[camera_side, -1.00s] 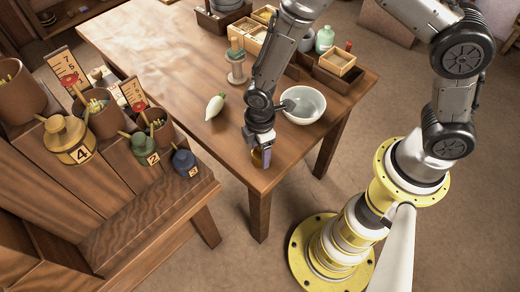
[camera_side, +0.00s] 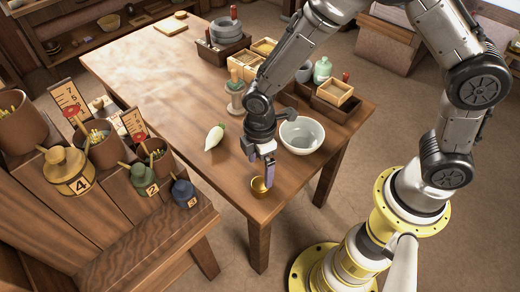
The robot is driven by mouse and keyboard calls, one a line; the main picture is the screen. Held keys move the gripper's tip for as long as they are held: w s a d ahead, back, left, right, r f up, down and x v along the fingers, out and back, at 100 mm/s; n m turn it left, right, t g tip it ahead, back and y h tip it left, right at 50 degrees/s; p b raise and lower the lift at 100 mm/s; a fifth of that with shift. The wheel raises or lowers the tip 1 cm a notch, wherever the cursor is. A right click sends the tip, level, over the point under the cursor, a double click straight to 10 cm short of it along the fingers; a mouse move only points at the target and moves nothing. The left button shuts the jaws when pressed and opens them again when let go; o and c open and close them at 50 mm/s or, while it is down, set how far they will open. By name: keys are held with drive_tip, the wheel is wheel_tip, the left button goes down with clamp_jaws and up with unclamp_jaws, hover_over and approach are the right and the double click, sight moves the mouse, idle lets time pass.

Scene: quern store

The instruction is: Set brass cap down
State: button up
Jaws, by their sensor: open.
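The brass cap (camera_side: 259,187) is a small gold-coloured cup shape near the front corner of the wooden table (camera_side: 150,70). It appears to rest on the tabletop. The other finger is partly hidden, and I cannot tell whether either finger touches the cap.
A white bowl (camera_side: 302,135) stands just right of my gripper. A white radish-like vegetable (camera_side: 214,137) lies to the left. Wooden boxes (camera_side: 334,93) and a green jar (camera_side: 322,70) stand farther back. The table's front edge is close to the cap.

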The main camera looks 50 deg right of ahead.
sight(260, 184)
drive_tip(key=s+d+r+m+t, duration=0.1)
drive_tip(key=s+d+r+m, duration=0.1)
drive_tip(key=r, duration=0.5)
drive_tip(key=s+d+r+m+t, duration=0.1)
drive_tip(key=s+d+r+m, duration=0.2)
drive_tip(key=d+r, duration=0.3)
drive_tip(key=s+d+r+m+t, duration=0.1)
drive_tip(key=s+d+r+m, duration=0.2)
drive_tip(key=r, duration=0.6)
drive_tip(key=shift+s+d+m+t+y, duration=0.2)
drive_tip(key=shift+d+m+t+y, duration=0.15)
drive_tip(key=shift+d+m, duration=0.2)
drive_tip(key=shift+o, duration=0.4)
drive_tip(key=s+d+r+m+t, duration=0.2)
drive_tip(key=s+d+m, duration=0.1)
drive_tip(key=s+m, duration=0.2)
drive_tip(key=shift+s+d, duration=0.25)
drive_tip(key=shift+s, duration=0.95)
